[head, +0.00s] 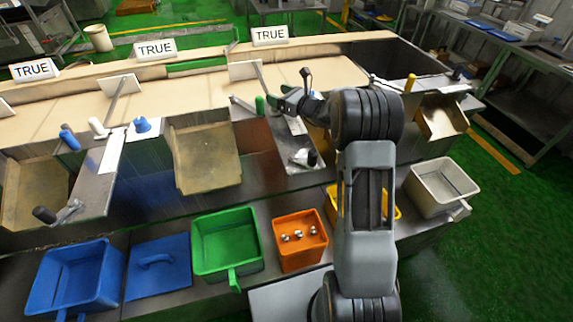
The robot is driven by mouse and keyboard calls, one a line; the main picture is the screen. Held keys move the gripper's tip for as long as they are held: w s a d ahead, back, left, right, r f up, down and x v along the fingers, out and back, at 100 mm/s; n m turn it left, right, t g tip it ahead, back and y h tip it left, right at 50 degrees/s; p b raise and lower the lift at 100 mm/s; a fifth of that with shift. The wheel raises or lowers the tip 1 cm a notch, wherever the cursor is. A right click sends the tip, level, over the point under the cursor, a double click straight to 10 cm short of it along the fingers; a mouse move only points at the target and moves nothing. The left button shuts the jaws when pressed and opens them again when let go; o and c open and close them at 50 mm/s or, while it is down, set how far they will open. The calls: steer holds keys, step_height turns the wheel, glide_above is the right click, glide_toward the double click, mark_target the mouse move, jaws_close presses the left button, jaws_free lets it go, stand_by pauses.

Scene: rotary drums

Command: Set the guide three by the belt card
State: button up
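Three white cards reading "TRUE" stand along the far side of the belt (190,92): a left card (33,69), a middle card (156,48) and a right card (270,35). Guide plates with rods sit at the belt: one (118,84) left of centre and one (245,69) near the middle, with another partly cut off at the left edge. I cannot tell which is guide three. My gripper (289,101) is near the belt's front edge, just right of a green handle (260,105). Its fingers are small and partly hidden; I cannot tell whether they are open.
Blue (68,139), white (97,127) and yellow (410,83) handles stand along the front edge. Below are a blue bin (62,270), a green bin (229,235), an orange bin (300,255) holding metal pieces, and a white bin (440,180). My arm hides part of a yellow bin.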

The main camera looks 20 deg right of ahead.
steer(key=w+d+b+v, duration=0.1)
steer(key=v, duration=0.8)
steer(key=s+a+n+g, duration=0.1)
steer(key=a, duration=0.1)
steer(key=a+r+n+g, duration=0.1)
steer(key=a, duration=0.1)
steer(key=s+a+n, duration=0.1)
steer(key=shift+s+a+r+n+g+y, duration=0.25)
steer(key=shift+s+a+n+g+y, duration=0.05)
steer(key=shift+s+a+g+y, duration=0.1)
steer(key=s+a+n+g, duration=0.1)
steer(key=s+n, duration=0.1)
steer(key=s+a+n+g, duration=0.2)
steer(key=s+a+r+n+g+p, duration=0.1)
steer(key=s+a+n, duration=0.1)
steer(key=shift+s+a, duration=0.2)
steer(key=shift+s, duration=0.15)
steer(key=s+a+n+g+h+p, duration=0.1)
steer(key=s+n+g+h, duration=0.3)
steer(key=s+n+h, duration=0.3)
steer(key=s+n, duration=0.5)
steer(key=s, duration=0.3)
steer(key=shift+s+f+n+g, duration=0.3)
steer(key=shift+f+g, duration=0.1)
steer(key=shift+a, duration=0.15)
